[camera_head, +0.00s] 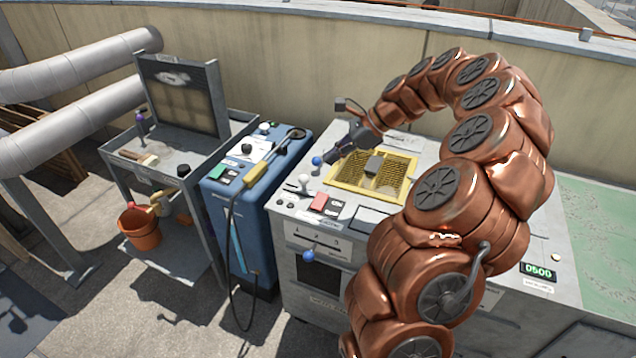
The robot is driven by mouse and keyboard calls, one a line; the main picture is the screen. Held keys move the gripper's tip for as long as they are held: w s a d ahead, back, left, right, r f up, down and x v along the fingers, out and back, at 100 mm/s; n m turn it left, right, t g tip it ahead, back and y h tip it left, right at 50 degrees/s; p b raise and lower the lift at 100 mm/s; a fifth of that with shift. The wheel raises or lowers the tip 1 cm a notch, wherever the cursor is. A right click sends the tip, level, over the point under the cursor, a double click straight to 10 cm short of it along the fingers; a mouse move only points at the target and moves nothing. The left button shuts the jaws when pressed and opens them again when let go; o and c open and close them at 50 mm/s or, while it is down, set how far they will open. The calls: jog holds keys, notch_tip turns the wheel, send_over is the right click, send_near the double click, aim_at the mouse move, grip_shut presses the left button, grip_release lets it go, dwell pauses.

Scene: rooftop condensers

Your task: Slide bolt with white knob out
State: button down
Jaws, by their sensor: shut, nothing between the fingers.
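My gripper (331,158) comes down from the upper right over the back left part of the unit. It is shut and empty. Its tips are close to a blue knob (317,161), and I cannot tell if they touch it. The white knob is apart from my gripper, below and to the left of the tips.
A yellow grille (350,183) lies right of the white knob. Red and dark buttons (320,202) are just in front. Another blue knob (308,255) sticks out of the front panel. A blue machine (215,192) with a hose and a grey cart (190,150) stand left.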

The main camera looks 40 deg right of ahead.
jog(key=s+d+f+m+t, duration=0.1)
jog(key=d+f+m, duration=0.2)
jog(key=d, duration=0.4)
jog(key=shift+d+f+m+h+b, duration=0.3)
jog(key=shift+d+f+m, duration=0.05)
jog(key=shift+d+m, duration=0.05)
jog(key=x, duration=0.9)
jog(key=shift+w+a+f+p, duration=0.15)
jog(key=shift+a+p, duration=0.05)
jog(key=shift+p, duration=0.15)
jog(key=shift+w+a+f, duration=0.2)
jog(key=shift+w+a, duration=0.35)
jog(key=shift+w, duration=0.05)
jog(key=shift+w+a+f, duration=0.25)
jog(key=shift+w+a, duration=0.25)
jog(key=shift+w, duration=0.05)
jog(key=shift+w+a+f, duration=0.15)
jog(key=shift+w+a, duration=0.2)
jog(key=shift+w, duration=0.1)
